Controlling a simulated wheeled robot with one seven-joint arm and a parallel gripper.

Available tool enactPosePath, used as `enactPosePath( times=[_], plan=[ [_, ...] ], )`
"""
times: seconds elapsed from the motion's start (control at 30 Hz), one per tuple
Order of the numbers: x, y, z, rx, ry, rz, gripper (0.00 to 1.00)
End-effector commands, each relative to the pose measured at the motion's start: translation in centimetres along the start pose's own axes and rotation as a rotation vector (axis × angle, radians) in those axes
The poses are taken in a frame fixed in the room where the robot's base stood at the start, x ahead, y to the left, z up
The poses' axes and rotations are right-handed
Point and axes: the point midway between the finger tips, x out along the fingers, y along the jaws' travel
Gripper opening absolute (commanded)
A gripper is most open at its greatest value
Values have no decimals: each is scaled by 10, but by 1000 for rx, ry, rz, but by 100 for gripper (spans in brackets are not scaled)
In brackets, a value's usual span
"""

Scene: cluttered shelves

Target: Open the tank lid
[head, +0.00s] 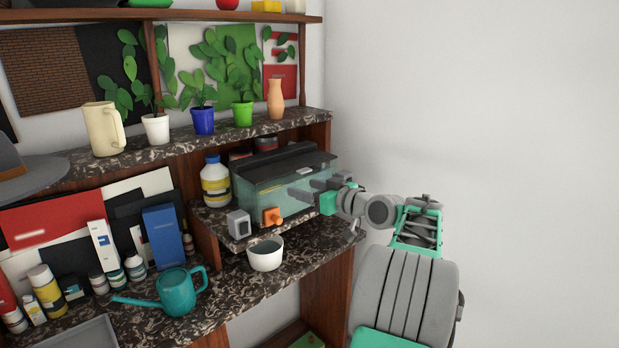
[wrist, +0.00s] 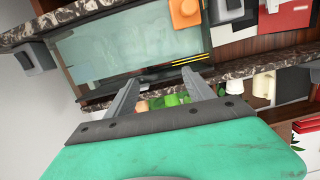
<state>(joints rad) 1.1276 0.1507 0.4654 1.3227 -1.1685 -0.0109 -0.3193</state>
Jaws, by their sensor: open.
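The tank (head: 262,203) is a clear, greenish glass box on a raised marbled shelf. Its dark lid (head: 290,162) lies across the top and looks closed. In the wrist view, which is upside down, the tank (wrist: 130,45) fills the upper middle, with its dark lid edge (wrist: 150,78) below the glass. My gripper (head: 305,188) is in front of the tank's right part, just below the lid's front edge. In the wrist view my gripper (wrist: 160,88) has its fingers apart with nothing between them. I cannot tell whether the fingertips touch the tank.
An orange object (head: 272,216) and a small grey box (head: 239,224) stand before the tank. A white bottle (head: 215,182) is at its left. A white bowl (head: 265,254) and a teal watering can (head: 178,290) sit on the lower counter. Potted plants line the shelf above.

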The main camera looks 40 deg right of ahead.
Motion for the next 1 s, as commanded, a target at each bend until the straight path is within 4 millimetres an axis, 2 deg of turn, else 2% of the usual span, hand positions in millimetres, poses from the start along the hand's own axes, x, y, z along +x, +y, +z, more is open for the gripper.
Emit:
enactPosePath(
  times=[0.03,0.1,0.17,0.27,0.5,0.6,0.9,1.0],
  plan=[
    [-19,27,-2,-4,57,22,62],
    [-35,43,-8,-13,110,30,62],
    [-38,47,-13,-18,132,31,62],
    [-25,46,-17,-19,135,28,62],
    [20,48,-23,-18,132,29,62],
    [31,48,-24,-19,133,31,62],
    [36,49,-23,-19,132,33,62],
    [36,49,-23,-19,132,33,54]
  ],
)
